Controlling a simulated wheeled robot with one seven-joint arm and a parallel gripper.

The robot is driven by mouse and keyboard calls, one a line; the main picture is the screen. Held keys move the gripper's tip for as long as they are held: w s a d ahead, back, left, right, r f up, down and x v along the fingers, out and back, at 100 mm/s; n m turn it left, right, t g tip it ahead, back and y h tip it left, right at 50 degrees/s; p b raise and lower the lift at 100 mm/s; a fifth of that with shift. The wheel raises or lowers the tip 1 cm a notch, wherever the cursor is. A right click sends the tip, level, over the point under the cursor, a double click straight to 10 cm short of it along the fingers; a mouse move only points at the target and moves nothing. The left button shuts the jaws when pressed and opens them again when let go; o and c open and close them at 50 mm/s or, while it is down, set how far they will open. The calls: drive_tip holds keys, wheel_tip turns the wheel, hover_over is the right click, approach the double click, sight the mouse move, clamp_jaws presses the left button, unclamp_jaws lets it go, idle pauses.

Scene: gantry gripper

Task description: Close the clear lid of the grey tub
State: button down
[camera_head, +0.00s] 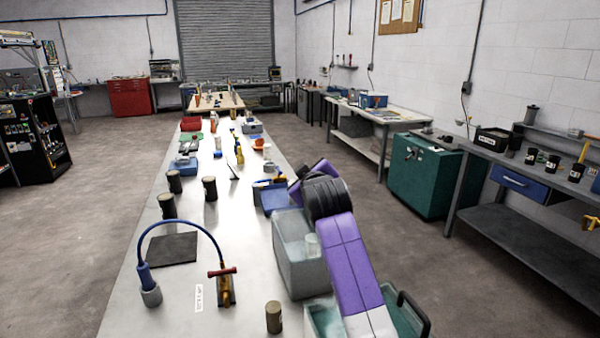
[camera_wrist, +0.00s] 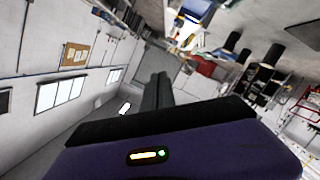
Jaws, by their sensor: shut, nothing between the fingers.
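The grey tub (camera_head: 304,280) stands at the right edge of the long table in the head view, partly behind my purple arm. Its upper part looks open, with a pale, see-through surface and a whitish round thing inside. I cannot clearly tell the clear lid from the tub walls, nor its angle. My gripper (camera_wrist: 158,80) shows in the wrist view as two dark fingers together, shut and empty. In the head view my wrist is above and beyond the tub, and the fingertips are hard to make out. The tub is not recognisable in the wrist view.
A blue bin (camera_head: 274,199) stands just beyond the tub. A teal container (camera_head: 325,318) is at the near right, partly behind my arm. A blue-hosed tool (camera_head: 148,283), a dark mat (camera_head: 173,249) and dark cylinders (camera_head: 210,188) occupy the table's left side.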

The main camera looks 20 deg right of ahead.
drive_tip(key=d+f+m+y+b, duration=0.2)
drive_tip(key=d+f+m, duration=0.3)
drive_tip(key=d+f, duration=0.3)
drive_tip(key=shift+d+m+y+b, duration=0.3)
drive_tip(key=shift+d+b, duration=0.3)
drive_tip(key=shift+d, duration=0.45)
drive_tip(key=s+d+r, duration=0.1)
drive_tip(key=s+r, duration=0.5)
drive_tip(key=s, duration=0.3)
drive_tip(key=shift+s+d+r, duration=0.15)
drive_tip(key=shift+s+r, duration=0.1)
drive_tip(key=shift+s, duration=0.05)
